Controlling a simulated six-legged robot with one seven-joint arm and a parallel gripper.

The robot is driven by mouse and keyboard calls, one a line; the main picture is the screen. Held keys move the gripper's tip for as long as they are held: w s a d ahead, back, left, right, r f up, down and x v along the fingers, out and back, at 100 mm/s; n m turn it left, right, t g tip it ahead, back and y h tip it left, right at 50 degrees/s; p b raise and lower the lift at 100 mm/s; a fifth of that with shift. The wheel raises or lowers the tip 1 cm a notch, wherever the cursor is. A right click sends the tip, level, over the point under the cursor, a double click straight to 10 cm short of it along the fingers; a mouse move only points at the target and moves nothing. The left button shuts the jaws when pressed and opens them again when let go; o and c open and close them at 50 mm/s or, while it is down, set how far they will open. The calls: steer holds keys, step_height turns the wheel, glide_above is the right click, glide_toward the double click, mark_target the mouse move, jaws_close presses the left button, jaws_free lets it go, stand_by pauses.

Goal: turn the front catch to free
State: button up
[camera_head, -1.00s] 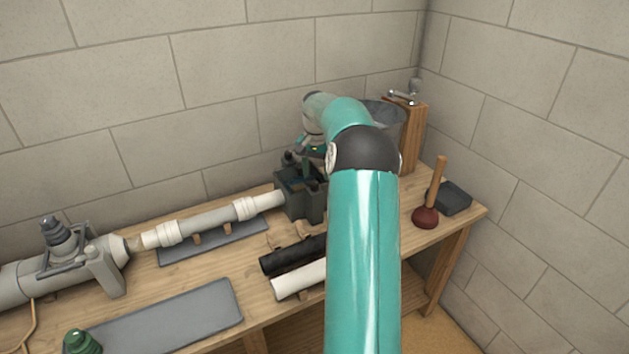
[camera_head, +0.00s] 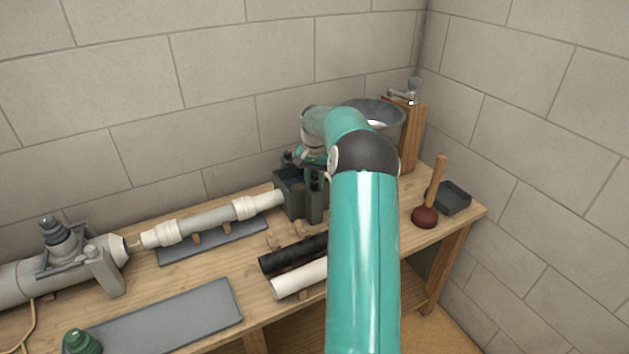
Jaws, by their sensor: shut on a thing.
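A dark grey box-like holder (camera_head: 288,198) stands on the bench at the end of the white pipe (camera_head: 215,217). My gripper (camera_head: 312,172) is at the top right of this holder, low and close to it. The jaws are small and partly hidden by my arm, and they are shut on a part at the holder's top. That part looks like the front catch, but its shape and angle are too small and covered to tell.
A plunger (camera_head: 426,217) and a dark tray (camera_head: 452,199) are at the bench's right end. A grey basin (camera_head: 372,112) and wooden post (camera_head: 414,135) stand behind my arm. Black (camera_head: 292,254) and white tubes (camera_head: 297,280) lie in front.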

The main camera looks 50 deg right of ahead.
steer(key=shift+n, duration=0.3)
steer(key=n, duration=0.3)
steer(key=shift+n, duration=0.3)
steer(key=n, duration=0.4)
steer(key=shift+n, duration=0.3)
steer(key=n, duration=0.4)
steer(key=shift+n, duration=2.5)
steer(key=o, duration=1)
